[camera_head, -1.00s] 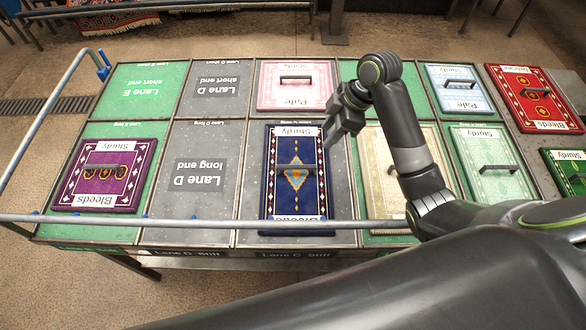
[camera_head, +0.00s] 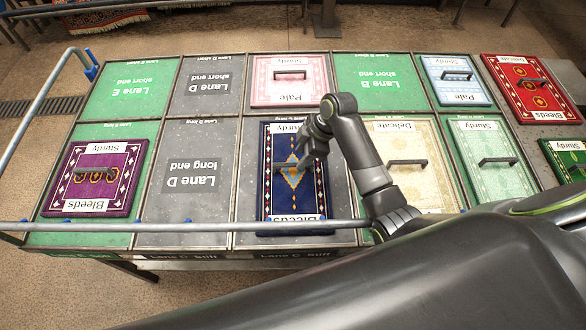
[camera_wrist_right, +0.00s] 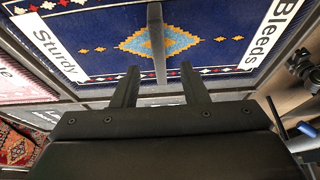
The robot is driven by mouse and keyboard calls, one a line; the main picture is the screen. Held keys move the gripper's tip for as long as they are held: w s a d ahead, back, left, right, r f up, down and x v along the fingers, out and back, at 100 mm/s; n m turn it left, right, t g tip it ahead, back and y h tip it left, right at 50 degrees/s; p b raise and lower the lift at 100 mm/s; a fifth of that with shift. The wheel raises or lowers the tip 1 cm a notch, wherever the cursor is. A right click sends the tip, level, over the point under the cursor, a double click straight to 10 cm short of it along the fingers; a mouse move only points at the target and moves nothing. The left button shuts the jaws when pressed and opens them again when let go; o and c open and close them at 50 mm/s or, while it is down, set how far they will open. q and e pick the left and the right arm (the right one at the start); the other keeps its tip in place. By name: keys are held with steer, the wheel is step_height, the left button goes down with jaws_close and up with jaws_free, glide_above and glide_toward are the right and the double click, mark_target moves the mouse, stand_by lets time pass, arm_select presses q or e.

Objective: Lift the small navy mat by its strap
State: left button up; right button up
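The small navy mat (camera_head: 288,206) lies flat in a grey lane at the middle of the table. It has a gold-and-blue diamond and white "Sturdy" and "Bleeds" labels at its ends. Its grey strap (camera_head: 287,168) runs across the middle. My right gripper (camera_head: 303,161) is above the mat's upper right part, near the strap. In the right wrist view, the fingers (camera_wrist_right: 161,80) are open and empty. The strap (camera_wrist_right: 157,42) shows there beyond the fingertips, lined up with the gap between them, over the mat (camera_wrist_right: 212,55). My left gripper is not in view.
A purple mat (camera_head: 80,189) lies at left, a pink mat (camera_head: 265,95) behind, and cream (camera_head: 428,185) and green (camera_head: 492,190) mats at right. A metal rail (camera_head: 185,228) crosses the front edge. Lane D (camera_head: 165,207) is bare.

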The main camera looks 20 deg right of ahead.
mark_target(294, 164)
steer(key=shift+p+x, duration=0.65)
steer(key=shift+x, duration=1.55)
steer(key=shift+w+a+f, duration=0.2)
steer(key=shift+a+f, duration=0.25)
steer(key=shift+f, duration=0.15)
steer(key=shift+f, duration=0.15)
jaws_close()
